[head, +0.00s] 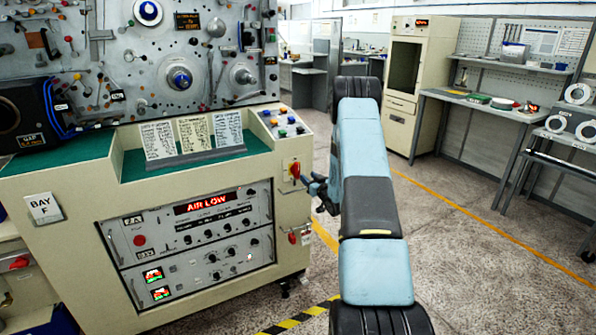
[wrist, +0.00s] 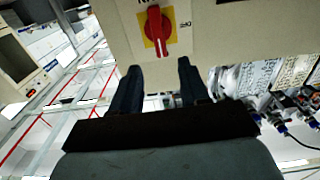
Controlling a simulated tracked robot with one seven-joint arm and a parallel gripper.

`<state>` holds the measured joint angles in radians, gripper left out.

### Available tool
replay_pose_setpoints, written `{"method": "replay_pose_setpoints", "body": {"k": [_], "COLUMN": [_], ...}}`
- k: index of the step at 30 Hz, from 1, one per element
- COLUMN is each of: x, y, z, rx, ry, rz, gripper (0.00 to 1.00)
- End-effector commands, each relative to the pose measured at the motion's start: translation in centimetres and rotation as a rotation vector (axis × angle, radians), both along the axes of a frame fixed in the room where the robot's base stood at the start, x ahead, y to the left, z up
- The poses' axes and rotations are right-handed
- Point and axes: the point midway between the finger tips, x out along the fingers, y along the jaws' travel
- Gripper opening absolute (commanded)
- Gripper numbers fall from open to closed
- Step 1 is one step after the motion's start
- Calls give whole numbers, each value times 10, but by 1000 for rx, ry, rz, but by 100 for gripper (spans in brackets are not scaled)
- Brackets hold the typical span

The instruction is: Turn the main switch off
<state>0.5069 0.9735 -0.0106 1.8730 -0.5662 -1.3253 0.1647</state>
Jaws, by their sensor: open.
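The main switch is a red rotary knob on a yellow plate, on the right end of the cream machine's console. It shows in the head view (head: 294,171) and at the top of the wrist view (wrist: 156,28). Its handle runs nearly up and down in the wrist picture. Small lettering beside it is too unclear to read. My gripper (head: 318,190) is just right of the switch in the head view. In the wrist view my gripper (wrist: 159,76) is open and empty, its dark fingers apart and pointing toward the panel. The knob lies beyond the fingertips, roughly centred between them.
Another red switch (head: 293,238) sits lower on the same end. A console panel (head: 190,235) reads "AIR LOW". Coloured buttons (head: 283,124) are above the switch. A workbench (head: 480,105) and a cream cabinet (head: 418,80) stand right. Floor between is clear.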

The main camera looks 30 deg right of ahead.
Motion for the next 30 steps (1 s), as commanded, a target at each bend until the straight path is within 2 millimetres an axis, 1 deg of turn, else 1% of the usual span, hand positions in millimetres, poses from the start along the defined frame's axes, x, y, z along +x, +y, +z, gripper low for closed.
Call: {"method": "replay_pose_setpoints", "body": {"k": [1,9,15,21,30], "x": [10,57,82,94,95], "y": [1,3,4,4,4], "z": [0,0,0,1,1], "rx": [-1,-1,-1,0,-1], "ry": [-2,-1,0,-1,0], "rz": [2,2,1,0,0], "gripper": [45,45,45,45,44]}}
